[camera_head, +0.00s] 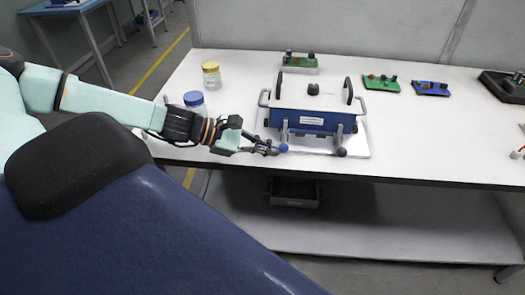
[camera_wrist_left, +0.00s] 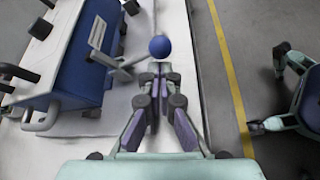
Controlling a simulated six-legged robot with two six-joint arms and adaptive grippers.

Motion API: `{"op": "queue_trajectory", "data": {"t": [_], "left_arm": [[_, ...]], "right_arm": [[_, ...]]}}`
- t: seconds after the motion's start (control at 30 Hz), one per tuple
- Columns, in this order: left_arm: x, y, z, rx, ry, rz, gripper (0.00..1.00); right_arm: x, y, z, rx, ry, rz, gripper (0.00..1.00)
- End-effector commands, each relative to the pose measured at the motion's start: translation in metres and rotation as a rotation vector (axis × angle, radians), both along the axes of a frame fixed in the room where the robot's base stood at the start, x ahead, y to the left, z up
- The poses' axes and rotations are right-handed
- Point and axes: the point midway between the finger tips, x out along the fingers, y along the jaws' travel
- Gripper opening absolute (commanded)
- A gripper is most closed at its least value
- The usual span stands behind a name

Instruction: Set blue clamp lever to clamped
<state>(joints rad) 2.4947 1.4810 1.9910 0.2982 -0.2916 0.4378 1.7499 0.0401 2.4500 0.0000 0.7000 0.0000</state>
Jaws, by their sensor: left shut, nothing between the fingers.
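The blue clamp lever's ball knob (camera_head: 283,148) is at the front left of a blue fixture (camera_head: 305,121) on a white base plate (camera_head: 357,150). My left gripper (camera_head: 274,150) is shut, with its fingertips right beside the knob. In the left wrist view the knob (camera_wrist_left: 159,47) lies just beyond the closed fingertips (camera_wrist_left: 159,68); I cannot tell whether they touch. Nothing shows between the fingers. A second lever with a dark knob (camera_head: 342,153) is at the fixture's front right. My right gripper is not in view.
A jar with a yellow lid (camera_head: 211,75) and one with a blue lid (camera_head: 194,101) stand left of the fixture, the latter close to my left arm. Several small boards (camera_head: 381,84) lie at the back. The table's front edge (camera_head: 420,183) is close below the gripper.

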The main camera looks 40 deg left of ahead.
Motion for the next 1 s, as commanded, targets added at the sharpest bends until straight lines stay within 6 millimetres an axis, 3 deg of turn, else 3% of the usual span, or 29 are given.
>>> {"op": "queue_trajectory", "data": {"t": [0.3,1.0], "left_arm": [[0.0049,-0.0059,-0.0046,0.001,0.001,0.0,0.0],[0.005,-0.0058,-0.0005,-0.028,0.049,0.0,0.0]], "right_arm": [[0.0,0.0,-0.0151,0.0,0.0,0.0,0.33],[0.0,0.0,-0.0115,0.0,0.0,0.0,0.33]]}}
